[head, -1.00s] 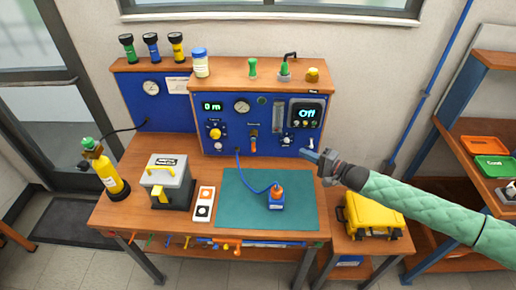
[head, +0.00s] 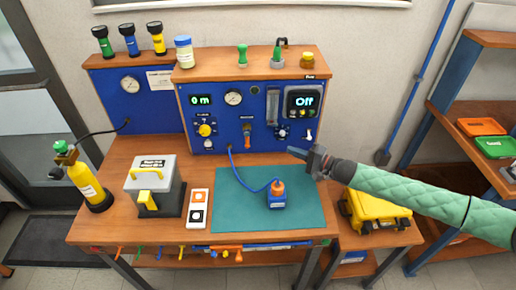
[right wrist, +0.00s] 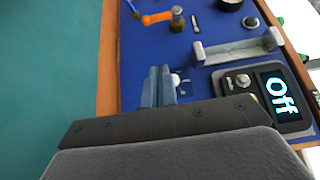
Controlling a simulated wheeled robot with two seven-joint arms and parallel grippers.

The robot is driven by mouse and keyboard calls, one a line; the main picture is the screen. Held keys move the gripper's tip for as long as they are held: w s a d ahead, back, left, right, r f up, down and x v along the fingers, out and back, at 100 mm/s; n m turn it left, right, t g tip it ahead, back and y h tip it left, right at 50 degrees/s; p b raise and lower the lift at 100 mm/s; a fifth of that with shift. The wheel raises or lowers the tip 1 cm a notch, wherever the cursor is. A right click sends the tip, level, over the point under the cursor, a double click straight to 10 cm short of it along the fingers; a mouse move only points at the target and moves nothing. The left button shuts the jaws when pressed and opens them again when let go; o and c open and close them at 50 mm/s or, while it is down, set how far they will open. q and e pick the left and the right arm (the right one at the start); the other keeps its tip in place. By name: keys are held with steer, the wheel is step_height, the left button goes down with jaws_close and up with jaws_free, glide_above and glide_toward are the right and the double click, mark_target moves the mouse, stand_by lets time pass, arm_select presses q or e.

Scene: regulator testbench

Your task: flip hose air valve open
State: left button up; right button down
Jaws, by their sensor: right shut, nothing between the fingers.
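The valve with a small orange lever (head: 247,130) sits low in the middle of the blue test panel (head: 218,120), above the blue hose (head: 231,160). In the right wrist view the orange lever (right wrist: 157,18) shows near the top, lying sideways in that picture beside a metal fitting. My right gripper (head: 293,151) is shut and empty, in front of the panel's lower right part, to the right of the lever and apart from it. Its two fingers (right wrist: 157,86) are together in the right wrist view and partly cover a small white knob. My left gripper is not in view.
A display reading Off (head: 304,101) and a clear flow tube (head: 272,105) are on the panel's right. A blue device with an orange top (head: 277,195) stands on the green mat (head: 235,215). A grey box (head: 155,185) and yellow cylinder (head: 88,185) stand left.

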mark_target(247, 140)
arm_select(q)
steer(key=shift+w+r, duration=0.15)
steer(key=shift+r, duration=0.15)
arm_select(e)
steer(key=shift+w+a+f, duration=0.1)
arm_select(q)
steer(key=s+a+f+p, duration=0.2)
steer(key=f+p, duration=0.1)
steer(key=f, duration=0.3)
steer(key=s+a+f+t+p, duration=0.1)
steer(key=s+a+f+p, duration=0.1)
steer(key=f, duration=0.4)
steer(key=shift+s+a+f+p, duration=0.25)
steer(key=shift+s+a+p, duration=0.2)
steer(key=shift+p, duration=0.2)
arm_select(e)
steer(key=s+a+x, duration=0.1)
steer(key=s+x, duration=0.1)
steer(key=x, duration=1)
steer(key=shift+a, duration=0.6)
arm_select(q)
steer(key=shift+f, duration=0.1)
arm_select(e)
steer(key=shift+f, duration=0.15)
